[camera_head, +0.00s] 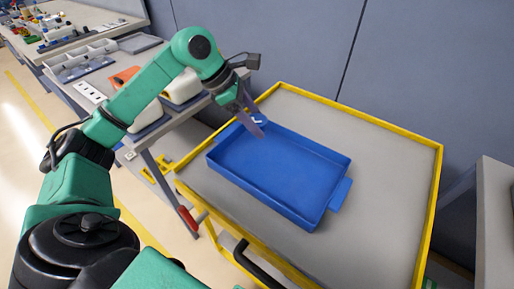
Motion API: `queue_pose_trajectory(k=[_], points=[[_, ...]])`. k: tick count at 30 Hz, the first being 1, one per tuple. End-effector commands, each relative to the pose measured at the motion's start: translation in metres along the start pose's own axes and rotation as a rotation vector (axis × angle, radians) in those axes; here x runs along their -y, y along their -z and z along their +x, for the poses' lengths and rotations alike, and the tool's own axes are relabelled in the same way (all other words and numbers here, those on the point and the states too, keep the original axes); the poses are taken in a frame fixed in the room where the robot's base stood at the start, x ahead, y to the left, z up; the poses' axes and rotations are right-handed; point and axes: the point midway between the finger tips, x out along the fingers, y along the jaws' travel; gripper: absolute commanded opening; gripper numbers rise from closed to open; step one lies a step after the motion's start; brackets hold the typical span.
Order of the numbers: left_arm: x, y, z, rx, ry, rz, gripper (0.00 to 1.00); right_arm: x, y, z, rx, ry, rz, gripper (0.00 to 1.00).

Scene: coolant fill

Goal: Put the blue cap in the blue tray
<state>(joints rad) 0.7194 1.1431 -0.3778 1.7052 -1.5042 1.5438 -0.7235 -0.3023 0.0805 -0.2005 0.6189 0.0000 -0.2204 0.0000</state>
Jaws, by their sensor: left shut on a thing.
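The blue tray (300,207) lies on the grey top of a yellow-edged cart, and no loose thing shows inside it. My left gripper (258,126) reaches in from the left and hangs over the tray's far left corner, fingers pointing down. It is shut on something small. A small pale and blue patch shows at its fingertips, and I cannot clearly make out the blue cap there. My right gripper is not in view.
The yellow-edged cart (390,165) has bare room right of the tray. A workbench (90,75) with bins and small parts stands at the upper left. A grey-blue wall (420,60) closes off the back. A grey surface (496,220) stands at the right edge.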

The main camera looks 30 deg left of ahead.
Motion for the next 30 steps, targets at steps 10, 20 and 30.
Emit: queue_pose_trajectory(k=[10, 20, 30], points=[[0.003, 0.033, 0.052, -0.002, 0.003, 0.0, 0.12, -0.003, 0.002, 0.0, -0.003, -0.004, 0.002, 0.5], [0.004, 0.049, 0.079, 0.001, 0.0, 0.002, 0.12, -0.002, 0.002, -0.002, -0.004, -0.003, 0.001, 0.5], [0.004, 0.05, 0.081, 0.0, 0.0, 0.001, 0.96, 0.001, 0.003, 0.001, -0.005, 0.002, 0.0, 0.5]])
